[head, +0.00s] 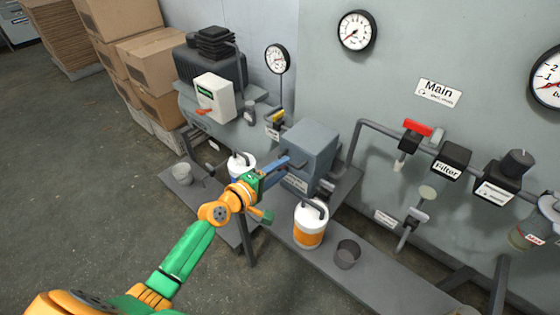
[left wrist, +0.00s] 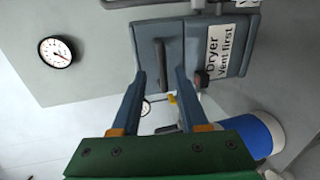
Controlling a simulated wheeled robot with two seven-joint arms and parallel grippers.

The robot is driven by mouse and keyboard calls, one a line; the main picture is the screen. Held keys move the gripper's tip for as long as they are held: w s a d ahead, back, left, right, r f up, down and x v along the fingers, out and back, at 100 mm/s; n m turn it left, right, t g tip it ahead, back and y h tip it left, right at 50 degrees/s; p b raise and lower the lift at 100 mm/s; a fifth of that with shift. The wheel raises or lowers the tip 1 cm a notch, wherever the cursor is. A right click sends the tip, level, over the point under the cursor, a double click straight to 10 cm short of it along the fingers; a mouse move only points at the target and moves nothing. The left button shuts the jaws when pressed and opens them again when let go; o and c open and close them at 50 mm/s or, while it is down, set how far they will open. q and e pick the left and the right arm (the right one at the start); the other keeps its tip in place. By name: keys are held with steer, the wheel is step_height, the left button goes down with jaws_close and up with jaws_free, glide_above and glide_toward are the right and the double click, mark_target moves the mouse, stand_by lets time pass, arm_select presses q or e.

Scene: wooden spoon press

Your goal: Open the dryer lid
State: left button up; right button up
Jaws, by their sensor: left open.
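The dryer (head: 311,143) is a grey-blue box on the bench, in the middle of the head view. In the left wrist view it shows its label "Dryer Vent first" (left wrist: 218,55) and its lid (left wrist: 173,32), which looks shut. A dark bar handle (left wrist: 159,55) stands on the lid. My left gripper (head: 283,163) is open at the dryer's left side. In the left wrist view its two blue fingers (left wrist: 160,73) lie on either side of the handle, apart from it. I cannot tell how deep the handle sits between them. My right gripper is not in view.
A white and orange canister (head: 309,224) and a grey cup (head: 347,254) stand in front of the dryer. A white and blue canister (head: 238,168) stands behind my gripper. Pipes, a red-handled valve (head: 416,128) and a filter (head: 450,161) line the wall at right.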

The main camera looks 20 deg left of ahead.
mark_target(288, 164)
arm_select(q)
steer(key=x, duration=0.3)
steer(key=shift+w+a+f, duration=0.15)
steer(key=shift+a+f, duration=0.05)
steer(key=shift+f, duration=0.05)
steer(key=shift+r, duration=0.1)
steer(key=shift+c, duration=0.9)
jaws_close()
steer(key=shift+r, duration=0.1)
